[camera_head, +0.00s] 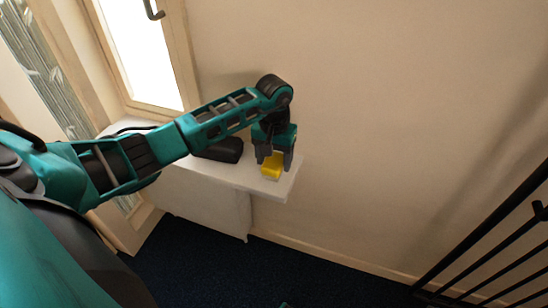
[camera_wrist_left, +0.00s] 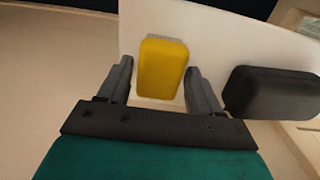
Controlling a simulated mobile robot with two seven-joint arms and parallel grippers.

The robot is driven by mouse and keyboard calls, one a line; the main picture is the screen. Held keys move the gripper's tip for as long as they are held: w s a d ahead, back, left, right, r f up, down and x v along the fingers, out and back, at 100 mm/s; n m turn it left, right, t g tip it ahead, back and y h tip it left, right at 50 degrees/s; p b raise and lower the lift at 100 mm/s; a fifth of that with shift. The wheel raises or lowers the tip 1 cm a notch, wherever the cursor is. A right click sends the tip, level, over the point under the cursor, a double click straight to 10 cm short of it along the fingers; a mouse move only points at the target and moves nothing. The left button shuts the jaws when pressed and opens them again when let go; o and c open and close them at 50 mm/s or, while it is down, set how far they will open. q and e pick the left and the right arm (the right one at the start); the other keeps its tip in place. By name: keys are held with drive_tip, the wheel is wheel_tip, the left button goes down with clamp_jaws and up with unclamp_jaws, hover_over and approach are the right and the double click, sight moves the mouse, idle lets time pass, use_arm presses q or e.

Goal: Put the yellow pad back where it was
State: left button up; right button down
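The yellow pad (camera_head: 272,166) is a small rounded block with a pale strip along one edge. It is at the right end of the white shelf top, near the front edge. My left gripper (camera_head: 275,160) points down over it, with one finger on each side. In the left wrist view the yellow pad (camera_wrist_left: 162,66) lies between the fingers of the left gripper (camera_wrist_left: 158,76). A gap shows at the left finger; the right finger looks very close to the pad. Whether the pad touches the shelf is hard to tell. My right gripper is not seen.
A black rounded case (camera_head: 222,150) lies on the white shelf (camera_head: 245,180), left of the pad; it also shows in the left wrist view (camera_wrist_left: 268,92). A window stands behind on the left. A black railing (camera_head: 500,240) is at the lower right. Dark blue floor lies below.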

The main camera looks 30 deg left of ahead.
use_arm(q)
drive_tip(key=shift+o, duration=1)
